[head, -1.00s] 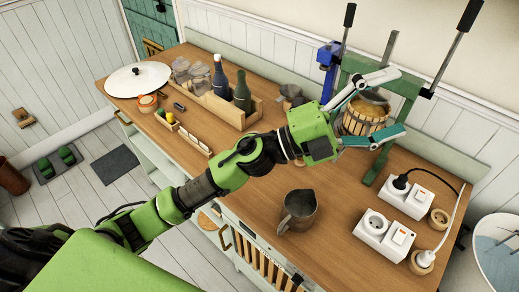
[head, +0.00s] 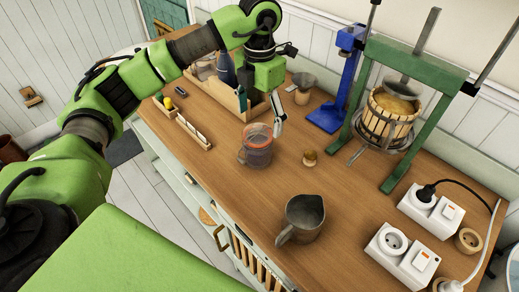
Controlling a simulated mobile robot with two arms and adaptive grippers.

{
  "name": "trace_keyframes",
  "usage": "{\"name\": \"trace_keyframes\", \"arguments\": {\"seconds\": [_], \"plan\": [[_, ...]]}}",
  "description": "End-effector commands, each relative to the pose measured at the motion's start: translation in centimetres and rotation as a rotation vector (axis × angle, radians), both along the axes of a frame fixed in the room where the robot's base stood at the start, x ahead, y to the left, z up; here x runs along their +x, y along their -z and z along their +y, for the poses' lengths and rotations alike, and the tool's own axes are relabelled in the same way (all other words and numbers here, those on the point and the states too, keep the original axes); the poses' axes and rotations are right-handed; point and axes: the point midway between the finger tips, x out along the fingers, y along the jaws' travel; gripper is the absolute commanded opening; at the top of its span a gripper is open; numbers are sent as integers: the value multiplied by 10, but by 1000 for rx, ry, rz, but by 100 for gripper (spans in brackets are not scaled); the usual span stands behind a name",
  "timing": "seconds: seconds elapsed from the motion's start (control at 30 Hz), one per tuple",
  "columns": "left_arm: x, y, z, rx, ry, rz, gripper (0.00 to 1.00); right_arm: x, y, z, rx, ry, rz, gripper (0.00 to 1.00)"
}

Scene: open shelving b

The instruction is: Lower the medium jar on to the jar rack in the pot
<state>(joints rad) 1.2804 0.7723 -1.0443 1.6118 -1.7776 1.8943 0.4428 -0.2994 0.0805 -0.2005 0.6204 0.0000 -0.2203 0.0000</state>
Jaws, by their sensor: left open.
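My left gripper (head: 270,121) points down over the table, at the back rim of a clear glass vessel (head: 257,150) with a handle and an orange-red upper band. One pale finger shows beside the vessel; the other is hidden. The jaws are open, and I cannot tell whether the finger touches the glass. The vessel stands upright on the wooden table. I cannot tell whether it is the medium jar. I make out no pot with a jar rack. My right gripper is not in view.
A grey metal jug (head: 303,217) stands near the front edge. A wooden crate (head: 225,97) with bottles is behind my left wrist. A green press (head: 412,62) with a slatted basket (head: 388,119) and white sockets (head: 432,212) stand right. A small round wooden piece (head: 310,158) lies mid-table.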

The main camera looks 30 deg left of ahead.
Motion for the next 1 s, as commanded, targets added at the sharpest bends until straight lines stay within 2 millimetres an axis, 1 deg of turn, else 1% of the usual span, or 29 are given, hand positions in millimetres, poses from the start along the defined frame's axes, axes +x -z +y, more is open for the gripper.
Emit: {"name": "trace_keyframes", "arguments": {"seconds": [0.1,0.3,0.4,0.57,0.77,0.8,0.9,1.0], "plan": [[-2,20,1,2,1,8,78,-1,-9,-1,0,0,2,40],[-2,59,0,0,1,5,78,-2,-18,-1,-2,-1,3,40],[-1,71,0,-1,2,3,78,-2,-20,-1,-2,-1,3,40],[-1,80,0,-2,3,3,78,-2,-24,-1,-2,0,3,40],[-4,105,5,-1,2,7,78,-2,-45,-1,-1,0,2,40],[-4,113,4,-2,3,5,78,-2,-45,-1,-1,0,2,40],[-3,124,4,-3,4,3,78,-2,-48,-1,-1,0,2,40],[-3,130,4,-2,4,2,78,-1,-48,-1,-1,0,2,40]]}}
